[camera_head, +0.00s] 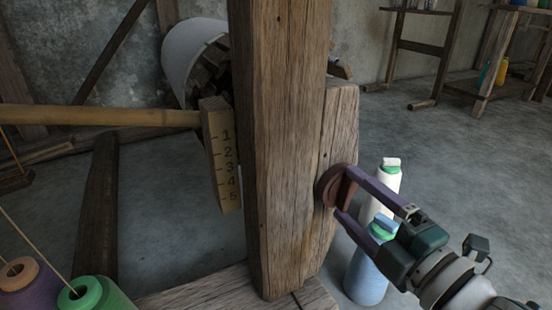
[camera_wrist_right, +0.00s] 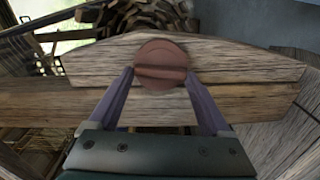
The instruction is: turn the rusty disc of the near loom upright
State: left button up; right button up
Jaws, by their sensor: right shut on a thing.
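The rusty disc (camera_head: 328,187) is a small reddish-brown round piece with a raised bar across it, on the right side of the loom's wooden upright (camera_head: 283,150). In the right wrist view the disc (camera_wrist_right: 161,62) shows face-on, and its bar lies roughly level across the picture. My right gripper (camera_head: 350,192) reaches in from the lower right, its two purple fingers at the disc. In the right wrist view the fingers (camera_wrist_right: 161,80) come up to the two sides of the disc and are shut on it. My left gripper is not in view.
A white bottle (camera_head: 385,180) and a blue bottle (camera_head: 367,272) stand on the floor close to my right gripper. A numbered wooden scale (camera_head: 223,160) hangs left of the upright. Purple (camera_head: 30,285) and green (camera_head: 95,294) thread spools are at lower left.

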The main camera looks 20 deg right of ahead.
jog(key=shift+f+n, duration=0.1)
jog(key=shift+n, duration=0.8)
jog(key=o, duration=1.2)
jog(key=shift+c, duration=0.2)
jog(key=shift+s, duration=0.3)
jog(key=s+p, duration=0.3)
jog(key=s, duration=0.6)
jog(key=shift+s+d+p, duration=0.2)
jog(key=shift+d+p, duration=0.1)
jog(key=shift+d, duration=0.1)
